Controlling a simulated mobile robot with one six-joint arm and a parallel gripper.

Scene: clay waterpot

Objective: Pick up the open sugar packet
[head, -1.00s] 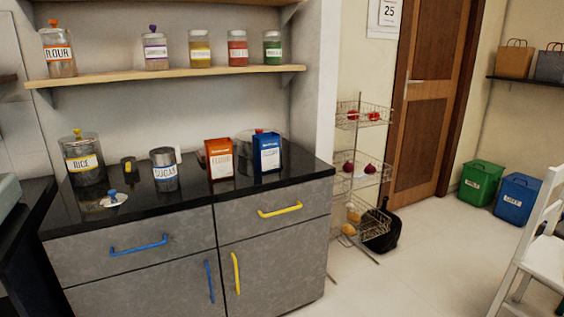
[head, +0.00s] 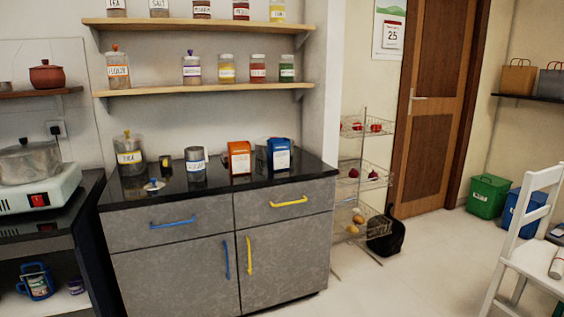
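A blue packet with a white label (head: 280,155) stands upright on the black counter top (head: 222,184), toward its right end. Its print is too small to read. An orange packet (head: 239,158) stands just left of it; its label read as flour in the earlier view. I cannot tell clearly whether either packet's top is open. A jar labelled sugar in the earlier view (head: 196,165) stands left of the packets. A small pale lid with a blue knob (head: 154,186) lies near the counter's front left. My gripper is not in view.
A tall lidded jar (head: 129,158) stands at the counter's left. Shelves of jars (head: 197,91) hang above. A stove with a pot (head: 38,190) is at far left. A wire rack (head: 361,180) and white chair (head: 527,240) are right. The floor (head: 400,280) between is clear.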

